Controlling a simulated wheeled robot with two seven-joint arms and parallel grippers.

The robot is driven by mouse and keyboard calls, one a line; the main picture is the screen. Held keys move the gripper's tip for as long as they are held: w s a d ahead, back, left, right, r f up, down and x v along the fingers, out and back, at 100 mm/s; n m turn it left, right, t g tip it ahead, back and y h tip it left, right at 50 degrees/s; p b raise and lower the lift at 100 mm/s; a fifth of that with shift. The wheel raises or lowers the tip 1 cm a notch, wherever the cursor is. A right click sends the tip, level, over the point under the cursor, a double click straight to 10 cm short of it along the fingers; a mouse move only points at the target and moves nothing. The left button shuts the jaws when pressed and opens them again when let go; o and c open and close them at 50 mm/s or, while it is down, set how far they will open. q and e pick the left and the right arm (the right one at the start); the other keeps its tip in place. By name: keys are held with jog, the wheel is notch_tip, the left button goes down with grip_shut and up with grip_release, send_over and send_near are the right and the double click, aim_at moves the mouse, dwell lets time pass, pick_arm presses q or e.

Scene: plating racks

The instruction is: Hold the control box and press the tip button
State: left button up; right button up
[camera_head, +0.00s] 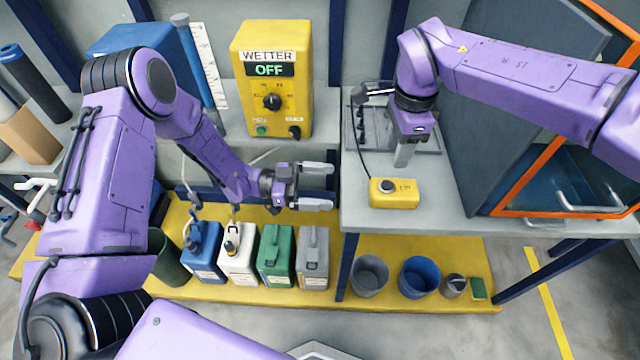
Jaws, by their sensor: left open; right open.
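The control box is a small yellow box (405,198) on the grey bench, with a round dark button (387,187) on the left of its top and a small dark label beside it. A black cable rises from it toward the back. My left gripper (328,187) is open and empty. It points right, left of the box and apart from it in the picture. My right gripper (402,158) points down over the bench behind the box, open. Its fingers overlap in this view and show nothing held.
A large yellow WETTER unit reading OFF (270,110) stands at the back. The grey bench (450,215) has free room around the box. A dark cabinet with an orange-framed door (490,120) stands right. Several canisters (275,255) and buckets (419,275) sit on the low yellow platform.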

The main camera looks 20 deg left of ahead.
aim_at(371, 188)
pick_arm(q)
jog(key=x, duration=1)
jog(key=shift+w+d, duration=0.1)
jog(key=shift+d, duration=0.15)
jog(key=c, duration=1.3)
pick_arm(e)
jog(key=shift+c, duration=0.3)
grip_shut()
dwell(0.3)
